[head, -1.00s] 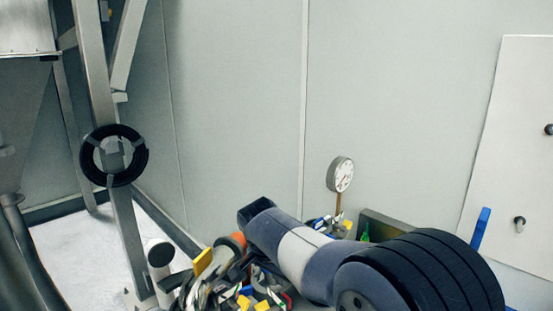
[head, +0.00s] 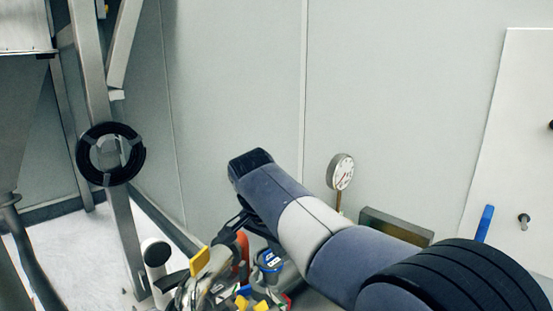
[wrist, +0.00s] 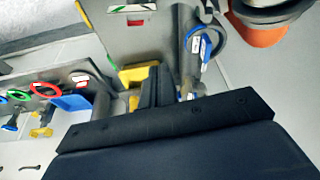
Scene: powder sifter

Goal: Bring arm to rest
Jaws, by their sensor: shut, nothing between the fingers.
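My gripper (wrist: 158,84) shows in the wrist view with its two dark fingers together and nothing between them. In the head view my grey-blue arm reaches up from the lower right, its elbow end raised before the wall. The gripper is hard to make out there among the cluttered fittings below the arm. In the wrist view a grey panel (wrist: 140,42) with a yellow part (wrist: 137,75) lies beyond the fingertips. No contact with it can be made out.
A pressure gauge (head: 342,171) stands right of my arm. Valves with a yellow handle (head: 200,262) and a blue cap (head: 270,260) crowd below it. A blue valve handle (wrist: 70,102) is left in the wrist view. The upper wall area is clear.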

